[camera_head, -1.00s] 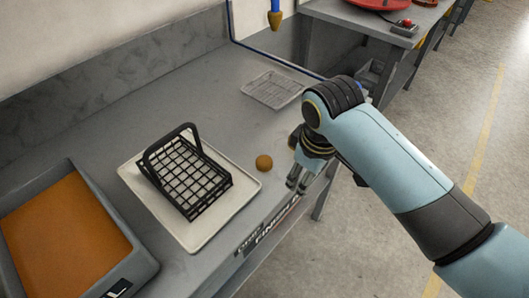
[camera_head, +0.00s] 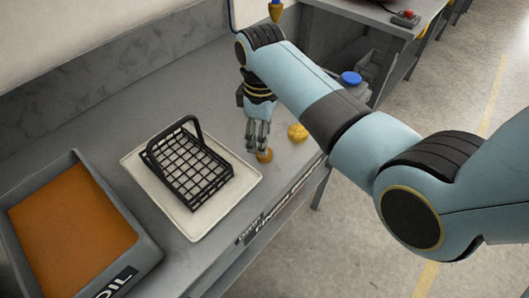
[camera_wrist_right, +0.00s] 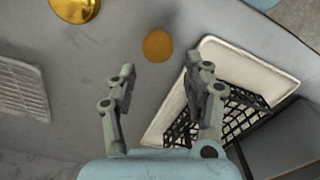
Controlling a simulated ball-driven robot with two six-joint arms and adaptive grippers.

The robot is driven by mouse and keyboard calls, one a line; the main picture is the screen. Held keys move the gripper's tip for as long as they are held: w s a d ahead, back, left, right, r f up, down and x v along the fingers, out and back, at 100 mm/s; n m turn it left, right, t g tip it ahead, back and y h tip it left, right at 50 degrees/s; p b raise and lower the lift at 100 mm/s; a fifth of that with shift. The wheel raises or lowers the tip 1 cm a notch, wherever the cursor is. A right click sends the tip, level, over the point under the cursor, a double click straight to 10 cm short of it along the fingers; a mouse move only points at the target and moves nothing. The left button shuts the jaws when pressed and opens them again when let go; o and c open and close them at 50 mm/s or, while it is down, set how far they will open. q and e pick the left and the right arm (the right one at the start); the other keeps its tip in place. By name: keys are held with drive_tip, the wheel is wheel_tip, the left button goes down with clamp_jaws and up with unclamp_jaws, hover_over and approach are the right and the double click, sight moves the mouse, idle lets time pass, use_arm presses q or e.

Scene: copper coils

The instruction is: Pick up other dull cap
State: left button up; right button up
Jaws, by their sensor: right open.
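The dull brown-orange cap (camera_head: 265,156) lies on the grey bench beside the right edge of the white tray. It also shows in the right wrist view (camera_wrist_right: 158,45), just beyond my fingertips and roughly between their lines. My right gripper (camera_head: 257,146) points down close above and behind the dull cap, its fingers partly overlapping it in the head view. In the wrist view the fingers (camera_wrist_right: 164,74) are spread apart with nothing between them. A shiny gold cap (camera_head: 298,132) lies a little to the right, also at the wrist view's top left (camera_wrist_right: 75,8). My left gripper is not in view.
A black wire basket (camera_head: 190,170) with a raised handle stands on the white tray (camera_head: 187,221). A grey bin with orange contents (camera_head: 68,235) is at left. A pale slotted tray (camera_wrist_right: 22,90) shows in the wrist view. The bench's front edge is near the caps.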

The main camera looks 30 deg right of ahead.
sight(263, 159)
wheel_tip(263, 159, down, 5)
drive_tip(key=shift+d+f, duration=0.1)
drive_tip(key=shift+f, duration=0.1)
drive_tip(key=shift+c, duration=0.3)
drive_tip(key=c, duration=0.9)
drive_tip(key=shift+o, duration=0.2)
drive_tip(key=shift+r, duration=0.1)
